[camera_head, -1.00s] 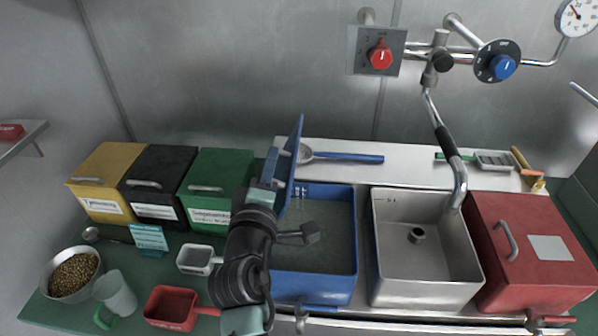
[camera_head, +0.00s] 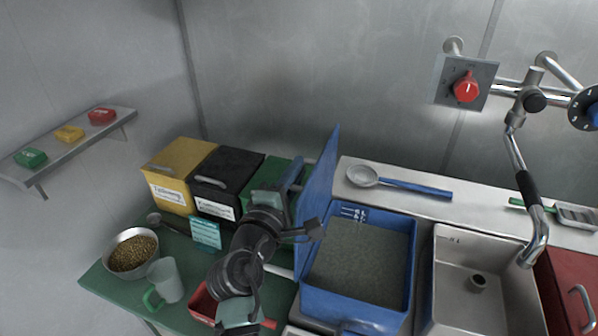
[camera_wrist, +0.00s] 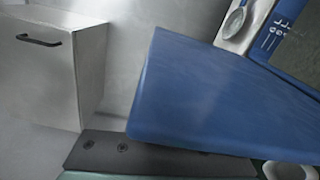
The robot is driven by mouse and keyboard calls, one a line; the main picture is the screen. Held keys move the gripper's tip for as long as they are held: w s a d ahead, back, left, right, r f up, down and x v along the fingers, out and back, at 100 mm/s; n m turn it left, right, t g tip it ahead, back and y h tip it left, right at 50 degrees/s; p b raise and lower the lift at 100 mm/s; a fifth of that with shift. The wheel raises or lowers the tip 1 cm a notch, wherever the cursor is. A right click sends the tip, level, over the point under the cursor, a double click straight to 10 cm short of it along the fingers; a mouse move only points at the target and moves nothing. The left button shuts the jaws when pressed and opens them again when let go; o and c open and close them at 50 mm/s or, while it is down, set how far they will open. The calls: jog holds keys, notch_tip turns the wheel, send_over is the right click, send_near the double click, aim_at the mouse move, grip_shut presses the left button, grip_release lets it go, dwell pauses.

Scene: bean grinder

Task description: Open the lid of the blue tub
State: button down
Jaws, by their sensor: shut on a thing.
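The blue tub (camera_head: 355,307) stands on the counter in the head view, with a grey-green surface visible inside it. Its blue lid (camera_head: 319,180) stands about upright along the tub's left side, so the tub is uncovered. The lid's flat blue face (camera_wrist: 210,100) fills much of the wrist view. My gripper (camera_head: 290,178) is on the left of the lid, shut on the lid's handle. The handle is mostly hidden by the gripper and the fingertips are hard to make out.
Yellow (camera_head: 178,180), black (camera_head: 228,184) and green (camera_head: 275,173) bins stand left of the lid. A bowl of beans (camera_head: 132,253), a jug (camera_head: 165,280) and a red scoop (camera_head: 203,305) are at the front left. A metal sink (camera_head: 482,296) is right of the tub.

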jog(key=shift+r, duration=0.1)
jog(key=c, duration=0.9)
grip_release()
jog(key=b+v, duration=0.2)
jog(key=v, duration=1.1)
